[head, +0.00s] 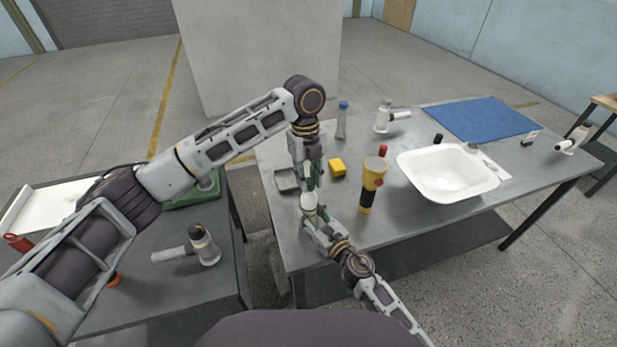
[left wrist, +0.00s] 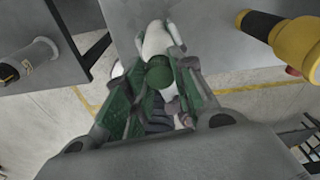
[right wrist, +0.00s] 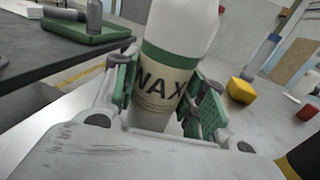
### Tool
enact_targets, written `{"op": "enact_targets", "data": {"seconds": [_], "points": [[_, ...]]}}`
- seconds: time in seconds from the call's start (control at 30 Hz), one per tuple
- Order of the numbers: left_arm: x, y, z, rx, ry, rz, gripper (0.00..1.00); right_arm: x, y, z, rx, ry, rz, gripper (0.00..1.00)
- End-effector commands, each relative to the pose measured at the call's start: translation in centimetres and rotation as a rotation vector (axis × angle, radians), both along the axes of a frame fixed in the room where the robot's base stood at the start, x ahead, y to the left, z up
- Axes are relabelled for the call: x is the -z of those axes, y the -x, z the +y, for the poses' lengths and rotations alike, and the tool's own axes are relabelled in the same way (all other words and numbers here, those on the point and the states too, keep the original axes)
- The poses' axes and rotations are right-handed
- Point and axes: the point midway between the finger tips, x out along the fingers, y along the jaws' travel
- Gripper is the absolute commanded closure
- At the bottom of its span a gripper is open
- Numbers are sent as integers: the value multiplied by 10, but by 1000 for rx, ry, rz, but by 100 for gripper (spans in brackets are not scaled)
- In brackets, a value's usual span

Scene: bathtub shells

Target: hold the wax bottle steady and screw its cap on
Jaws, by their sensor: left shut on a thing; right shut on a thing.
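The wax bottle (right wrist: 165,80) stands upright in the right wrist view, white with a green band and a WAX label. My right gripper (right wrist: 163,95) is shut around its label; its top is out of that view. In the head view the white bottle (head: 309,202) shows between my two grippers, above my right gripper (head: 316,224). My left gripper (head: 308,180) points down from above the bottle. In the left wrist view the round green cap (left wrist: 158,72) is between the fingers of my left gripper (left wrist: 156,86), which are shut on it. Whether cap and bottle touch is hidden.
A yellow-and-black torch-like tool (head: 372,182) stands to the right of my grippers. A white basin (head: 448,172) and a blue mat (head: 482,119) are farther right on the table.

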Motion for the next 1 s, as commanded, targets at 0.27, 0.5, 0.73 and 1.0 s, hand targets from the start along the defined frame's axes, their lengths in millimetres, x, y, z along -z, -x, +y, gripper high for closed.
{"op": "enact_targets", "data": {"seconds": [0.27,0.5,0.73,1.0], "points": [[-1,-1,0,225,-1,-3,82,1,1,0,-1,1,0,100],[0,-1,-1,424,-1,-3,82,1,1,0,-1,1,0,100],[0,-1,-1,616,-1,-2,82,1,1,0,-1,1,0,100],[0,-1,-2,842,-2,-2,82,1,1,0,-1,1,0,100]]}}
